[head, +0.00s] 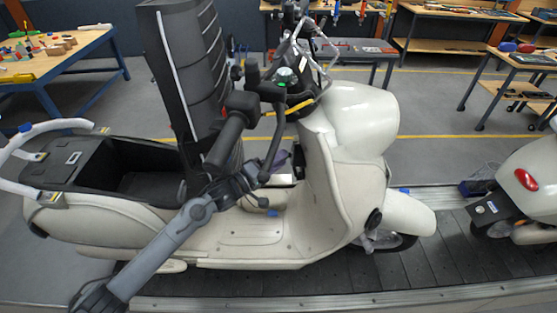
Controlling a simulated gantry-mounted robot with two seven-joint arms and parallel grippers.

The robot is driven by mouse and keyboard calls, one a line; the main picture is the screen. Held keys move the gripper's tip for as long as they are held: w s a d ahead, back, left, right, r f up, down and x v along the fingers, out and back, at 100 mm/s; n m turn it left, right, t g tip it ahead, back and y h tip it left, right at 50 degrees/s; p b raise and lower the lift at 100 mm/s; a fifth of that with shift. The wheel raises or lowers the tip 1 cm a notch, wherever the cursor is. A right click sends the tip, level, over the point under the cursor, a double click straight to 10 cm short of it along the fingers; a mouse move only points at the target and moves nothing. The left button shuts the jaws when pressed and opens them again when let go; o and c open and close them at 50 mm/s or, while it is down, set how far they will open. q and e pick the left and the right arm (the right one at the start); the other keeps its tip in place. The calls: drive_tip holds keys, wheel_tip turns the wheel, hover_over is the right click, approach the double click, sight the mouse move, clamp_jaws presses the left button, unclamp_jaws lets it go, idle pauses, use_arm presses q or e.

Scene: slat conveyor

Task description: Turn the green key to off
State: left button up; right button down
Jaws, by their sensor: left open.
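A cream scooter (240,235) stands side-on on the slat conveyor (300,283). Its front points right. A small green glow shows on the round dash (287,76) between the handlebars; I cannot make out a separate green key. The inner leg shield behind the lever is partly hidden. My left arm comes in from the lower left, across the scooter's side. My left gripper (258,188) is open, above the footboard and behind the front shield, below the black handlebar grip (230,136). I cannot tell whether it touches anything. My right gripper is not in view.
The raised dark seat (185,80) stands tall beside the handlebar, over an open storage bay (140,185). A brake lever (273,148) hangs near my gripper. A second scooter (530,190) is at the right edge. Workbenches (50,65) stand behind.

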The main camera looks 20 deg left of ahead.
use_arm(q)
drive_tip(key=shift+d, duration=0.1)
drive_tip(key=shift+w, duration=0.1)
clamp_jaws()
idle(0.4)
drive_tip(key=shift+r, duration=0.1)
drive_tip(key=n+g+y+p, duration=0.1)
drive_tip(key=n+p, duration=0.1)
drive_tip(key=p, duration=0.6)
drive_tip(key=shift+r+n, duration=0.15)
drive_tip(key=shift+n, duration=0.15)
drive_tip(key=shift+y, duration=0.3)
unclamp_jaws()
